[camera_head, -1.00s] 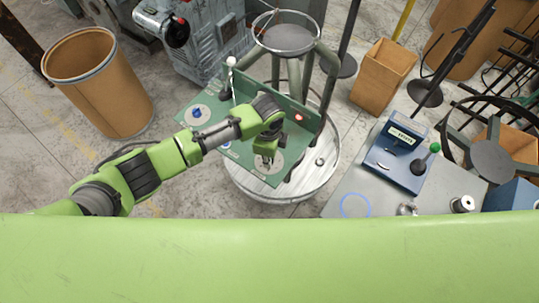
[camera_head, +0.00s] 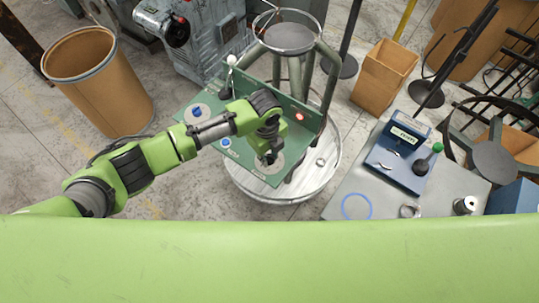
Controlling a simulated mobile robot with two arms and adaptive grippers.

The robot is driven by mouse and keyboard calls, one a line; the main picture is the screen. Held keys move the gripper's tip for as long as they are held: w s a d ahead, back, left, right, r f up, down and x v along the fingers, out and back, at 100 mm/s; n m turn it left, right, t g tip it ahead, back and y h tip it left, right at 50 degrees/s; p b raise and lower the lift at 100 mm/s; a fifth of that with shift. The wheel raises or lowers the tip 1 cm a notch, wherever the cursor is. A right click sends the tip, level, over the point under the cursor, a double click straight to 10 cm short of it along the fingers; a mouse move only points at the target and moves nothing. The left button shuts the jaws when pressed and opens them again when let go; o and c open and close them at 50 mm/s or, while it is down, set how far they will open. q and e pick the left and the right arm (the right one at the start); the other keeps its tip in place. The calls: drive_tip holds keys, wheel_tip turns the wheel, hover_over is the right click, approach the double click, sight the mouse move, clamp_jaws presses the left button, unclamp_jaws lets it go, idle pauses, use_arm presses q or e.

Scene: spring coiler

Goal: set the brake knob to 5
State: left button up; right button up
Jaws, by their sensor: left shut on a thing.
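A green control panel (camera_head: 205,128) stands in the middle of the view. Its left round dial has a blue knob (camera_head: 196,111). A pale round dial plate (camera_head: 279,163) lies at its right end. My left gripper (camera_head: 268,160) reaches down over this plate and is shut on the knob there. The gripper's dark fingers hide that knob, and its pointer and the dial numbers cannot be read. My right gripper is not in view.
A blue button (camera_head: 226,142), a red lamp (camera_head: 300,117) and a white-topped lever (camera_head: 231,61) are on the panel near my arm. A round metal base (camera_head: 318,178) lies below. A grey table (camera_head: 345,190) with a blue scale (camera_head: 397,165) stands at right.

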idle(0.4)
use_arm(q)
drive_tip(key=o, duration=1.1)
drive_tip(key=shift+o, duration=0.2)
drive_tip(key=shift+r, duration=0.1)
wheel_tip(320, 180, up, 12)
drive_tip(key=shift+s+a, duration=0.2)
drive_tip(key=shift+a, duration=0.05)
